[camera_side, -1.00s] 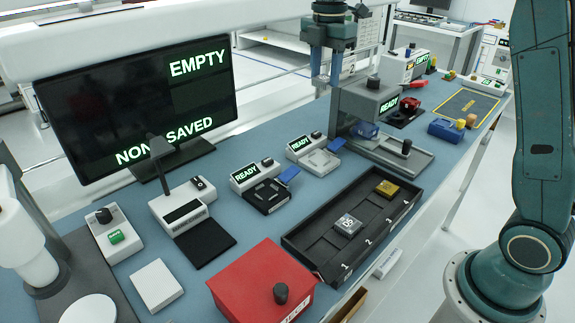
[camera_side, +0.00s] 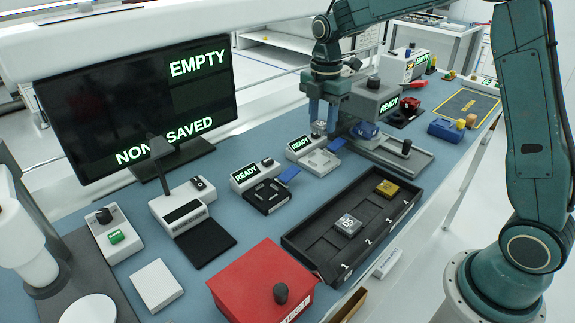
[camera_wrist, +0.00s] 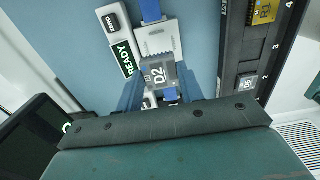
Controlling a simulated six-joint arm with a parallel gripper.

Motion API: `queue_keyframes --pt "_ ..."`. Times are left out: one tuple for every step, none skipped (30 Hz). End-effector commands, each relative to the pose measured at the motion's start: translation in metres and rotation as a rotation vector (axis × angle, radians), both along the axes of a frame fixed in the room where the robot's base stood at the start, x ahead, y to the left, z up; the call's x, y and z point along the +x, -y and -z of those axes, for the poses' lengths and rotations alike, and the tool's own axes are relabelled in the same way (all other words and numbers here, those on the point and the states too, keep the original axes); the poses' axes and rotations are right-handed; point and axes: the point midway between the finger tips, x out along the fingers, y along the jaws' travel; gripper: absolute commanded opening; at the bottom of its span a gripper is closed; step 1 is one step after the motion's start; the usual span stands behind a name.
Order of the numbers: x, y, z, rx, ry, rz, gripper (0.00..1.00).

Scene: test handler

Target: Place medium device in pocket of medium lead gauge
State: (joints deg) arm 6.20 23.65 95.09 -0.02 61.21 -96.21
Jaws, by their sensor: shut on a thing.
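My gripper (camera_side: 318,122) is shut on a silver-grey device (camera_wrist: 159,75) marked "D2", held between its blue fingertips. In the side view it hangs in the air near a light-grey gauge (camera_side: 319,161) whose screen reads READY. In the wrist view this gauge (camera_wrist: 158,40) shows just beyond the device, with its pale ridged pocket plate and a blue lever. The device overlaps part of the gauge in that view, and I cannot tell the gap between them. A darker gauge (camera_side: 266,195), also reading READY, stands to the left. No label shows which gauge is medium.
A black numbered tray (camera_side: 311,239) holds a "05" device (camera_side: 348,225) and a gold device (camera_side: 387,188). A red bin (camera_side: 261,274) stands in front. A grey machine (camera_side: 371,102) stands close behind my gripper, on its right. A large monitor (camera_side: 130,95) stands at the left.

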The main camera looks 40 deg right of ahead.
Motion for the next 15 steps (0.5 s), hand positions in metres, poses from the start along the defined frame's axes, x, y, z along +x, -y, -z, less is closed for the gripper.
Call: queue_keyframes --pt "0.0 0.0 0.01 0.0 -0.003 0.0 0.17" --pt "0.0 0.0 0.015 0.0 -0.003 0.0 0.17" --pt "-0.001 0.0 0.022 0.0 -0.003 0.0 0.17" --pt "0.0 0.0 0.026 0.0 -0.002 0.0 0.17" --pt "0.0 0.0 0.029 0.0 -0.001 0.0 0.17" --pt "0.0 0.0 0.033 0.0 -0.001 0.0 0.17" --pt "0.0 0.0 0.036 0.0 0.0 0.0 0.17" --pt "0.0 0.0 0.038 0.0 0.0 0.0 0.17" --pt "0.0 0.0 0.04 0.0 0.0 0.0 0.17" --pt "0.0 0.0 0.041 0.0 0.0 0.0 0.17" --pt "0.0 0.0 0.042 0.0 0.001 0.0 0.17" --pt "0.0 0.0 0.042 0.0 0.001 0.0 0.17" --pt "0.0 0.0 0.042 0.0 0.001 0.0 0.17" --pt "0.0 0.0 0.042 0.0 0.001 0.0 0.17" --pt "0.0 0.0 0.042 0.0 0.001 0.0 0.17"
